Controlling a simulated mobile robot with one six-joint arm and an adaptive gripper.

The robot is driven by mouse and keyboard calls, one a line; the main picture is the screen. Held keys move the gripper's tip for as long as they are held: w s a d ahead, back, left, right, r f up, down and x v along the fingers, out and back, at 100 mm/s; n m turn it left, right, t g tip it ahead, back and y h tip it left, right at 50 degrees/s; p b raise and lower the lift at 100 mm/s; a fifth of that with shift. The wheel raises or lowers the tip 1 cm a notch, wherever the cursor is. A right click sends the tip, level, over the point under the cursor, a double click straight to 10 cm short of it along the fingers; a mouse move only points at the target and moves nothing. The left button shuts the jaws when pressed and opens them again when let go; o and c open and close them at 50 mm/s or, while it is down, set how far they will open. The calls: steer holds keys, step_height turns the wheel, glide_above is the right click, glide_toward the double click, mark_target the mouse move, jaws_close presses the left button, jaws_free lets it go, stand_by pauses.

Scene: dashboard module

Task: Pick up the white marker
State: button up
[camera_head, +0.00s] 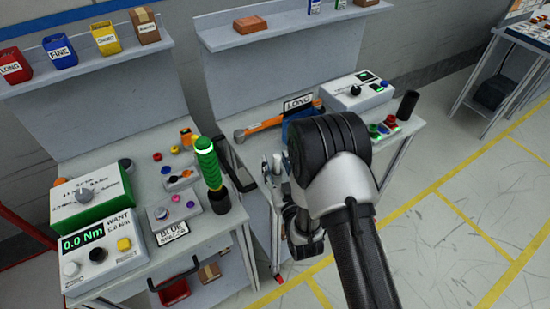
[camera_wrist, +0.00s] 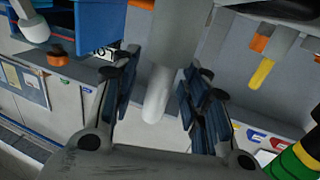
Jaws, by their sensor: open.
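The white marker (camera_wrist: 165,75) looks like a pale grey-white rod with a rounded end in the wrist view. It comes down from the top edge, and its rounded end lies between the fingers of my gripper (camera_wrist: 158,105). The two blue-padded fingers are apart, with a visible gap on each side of the rod. In the head view a small pale upright rod (camera_head: 277,164), likely the same marker, shows at the right bench's left end. My gripper (camera_head: 284,196) is beside it there, mostly hidden by my wrist.
A green-handled tool (camera_head: 207,160) stands upright on the left bench. An orange-and-grey tool (camera_head: 265,125) lies on the right bench behind my arm, near a white box (camera_head: 357,91) with a dial. A black cylinder (camera_head: 407,105) stands at the right. Open floor (camera_head: 450,190) lies right of the benches.

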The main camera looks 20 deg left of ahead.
steer(key=shift+s+d, duration=0.1)
steer(key=shift+s, duration=0.05)
steer(key=shift+c, duration=0.4)
steer(key=c, duration=0.9)
steer(key=shift+r, duration=0.15)
